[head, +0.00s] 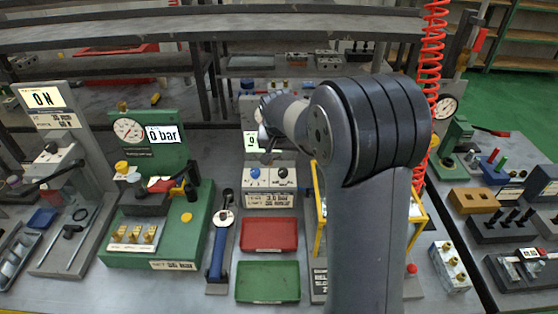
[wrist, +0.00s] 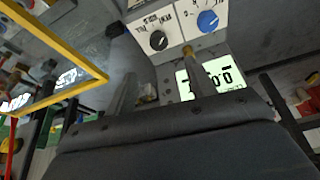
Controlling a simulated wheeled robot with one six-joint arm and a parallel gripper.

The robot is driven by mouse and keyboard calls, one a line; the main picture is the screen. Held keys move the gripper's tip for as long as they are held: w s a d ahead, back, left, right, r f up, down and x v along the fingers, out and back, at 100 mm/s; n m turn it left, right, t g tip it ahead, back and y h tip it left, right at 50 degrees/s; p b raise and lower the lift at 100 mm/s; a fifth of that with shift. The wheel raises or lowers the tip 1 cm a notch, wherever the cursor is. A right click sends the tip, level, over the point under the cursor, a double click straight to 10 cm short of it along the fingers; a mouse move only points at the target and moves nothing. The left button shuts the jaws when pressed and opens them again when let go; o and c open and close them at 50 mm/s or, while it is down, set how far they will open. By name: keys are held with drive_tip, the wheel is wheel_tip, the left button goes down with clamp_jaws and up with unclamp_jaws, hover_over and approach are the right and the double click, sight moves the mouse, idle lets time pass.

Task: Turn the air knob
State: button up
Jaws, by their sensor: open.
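A pale control box (head: 270,182) stands mid-bench with a blue knob (head: 255,173) on its left and a black knob (head: 283,173) on its right. The wrist view shows the blue knob (wrist: 208,20) and black knob (wrist: 158,41) at the top, with dial marks around them. Which one is the air knob cannot be read. My gripper (wrist: 160,88) is open; its two fingers point toward the box, and nothing shows between them. One fingertip overlaps the box's lower edge in that view; contact cannot be told. In the head view my arm largely hides the gripper.
A lit display (wrist: 210,80) is close behind one finger. A yellow frame (head: 419,205) stands right of the box. A red tray (head: 269,235) and green tray (head: 268,282) lie in front. A green gauge stand (head: 160,215) is at left.

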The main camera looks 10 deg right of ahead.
sight(283, 171)
drive_tip(key=p+x, duration=0.1)
drive_tip(key=x, duration=0.9)
drive_tip(key=shift+f+p, duration=0.2)
drive_tip(key=shift+p, duration=0.1)
drive_tip(key=shift+c, duration=0.2)
drive_tip(key=c, duration=0.9)
drive_tip(key=shift+c, duration=0.2)
